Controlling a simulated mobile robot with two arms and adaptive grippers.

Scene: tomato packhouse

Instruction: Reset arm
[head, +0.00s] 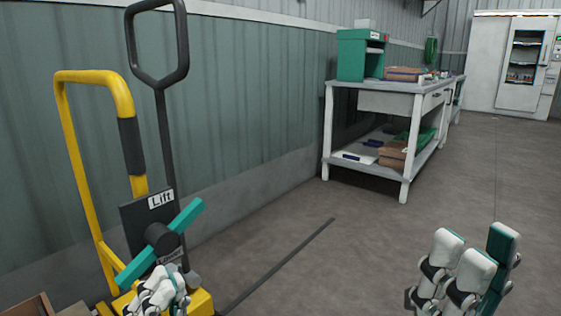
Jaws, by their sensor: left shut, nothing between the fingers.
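My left gripper (158,291) is at the bottom left, in front of the yellow lift trolley (80,180). It is shut and empty, just below a teal lever bar (187,217) with a dark round hub. The bar is tilted, its right end higher, in front of a dark panel (134,222) labelled "Lift". I cannot tell whether the gripper touches the trolley. My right gripper (466,262) points up at the lower right, over bare floor. Its white and teal finger parts overlap, so its opening is unclear. I see nothing held in it.
A black loop handle (160,82) rises behind the trolley. A brown box edge (38,306) shows at the bottom left. A white workbench (392,87) with a teal unit (352,56) stands along the wall. A white cabinet (480,65) is at the back.

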